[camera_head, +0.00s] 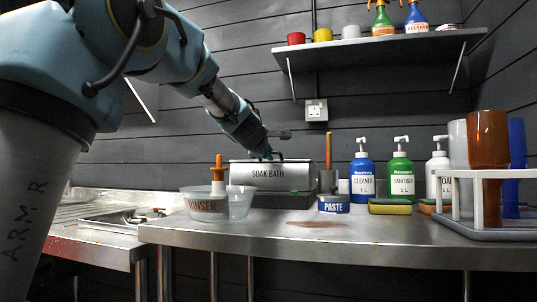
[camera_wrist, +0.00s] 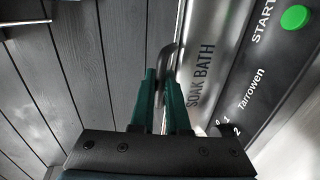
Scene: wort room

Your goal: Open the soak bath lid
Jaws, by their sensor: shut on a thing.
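The soak bath (camera_head: 271,176) stands against the back of the steel counter, a silver box with "SOAK BATH" on its front panel above a dark base. My gripper (camera_head: 268,154) is at the top of it, reaching down from the upper left. In the wrist view the green fingers of my gripper (camera_wrist: 162,95) are closed on the grey curved lid handle (camera_wrist: 168,58), beside the "SOAK BATH" lettering. The soak bath's dark control strip (camera_wrist: 262,75) shows a green START button (camera_wrist: 294,17). I cannot tell how far the lid is raised.
The rinser bowl (camera_head: 236,206) stands in front of the bath's left side. The paste tin (camera_head: 333,205), sponge (camera_head: 390,207), blue bottle (camera_head: 363,178), green bottle (camera_head: 400,178) and glass rack (camera_head: 483,232) stand to the right. A shelf (camera_head: 380,47) hangs above. The counter's front is mostly clear.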

